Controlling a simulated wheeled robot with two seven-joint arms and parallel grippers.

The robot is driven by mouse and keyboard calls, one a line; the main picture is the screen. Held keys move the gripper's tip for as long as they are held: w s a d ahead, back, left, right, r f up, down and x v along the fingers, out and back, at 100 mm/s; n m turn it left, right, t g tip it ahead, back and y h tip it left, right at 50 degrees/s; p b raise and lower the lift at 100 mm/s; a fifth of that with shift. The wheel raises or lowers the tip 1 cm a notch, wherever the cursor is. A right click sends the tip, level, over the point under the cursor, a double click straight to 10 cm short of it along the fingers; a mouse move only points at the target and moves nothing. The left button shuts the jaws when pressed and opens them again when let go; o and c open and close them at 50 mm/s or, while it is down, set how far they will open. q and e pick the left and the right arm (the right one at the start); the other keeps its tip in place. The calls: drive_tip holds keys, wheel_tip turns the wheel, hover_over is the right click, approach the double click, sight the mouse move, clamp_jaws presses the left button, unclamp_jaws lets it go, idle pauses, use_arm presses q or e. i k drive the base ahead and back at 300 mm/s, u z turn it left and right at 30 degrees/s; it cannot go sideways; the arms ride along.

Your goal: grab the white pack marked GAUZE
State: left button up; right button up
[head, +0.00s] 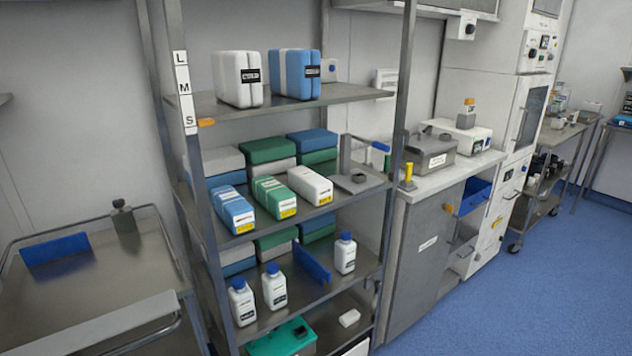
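A white pack (232,76) with a black label stands on the top shelf, left of a blue-and-white pack (294,70). Another white pack (310,183) with a black-and-yellow label lies at the front of the middle shelf, right of a green-striped pack (273,198) and a blue-striped pack (232,208). The print on all these labels is too small to read, so I cannot tell which white pack says GAUZE. Neither of my grippers is in view.
The steel rack (390,92) has upright posts at its front corners. Stacked boxes (268,150) fill the middle shelf behind the packs. White bottles (273,287) stand on the shelf below. A steel cart (90,275) is at left; blue floor (540,290) is open at right.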

sight(314, 188)
drive_tip(key=i, duration=1.15)
drive_tip(key=u, duration=0.4)
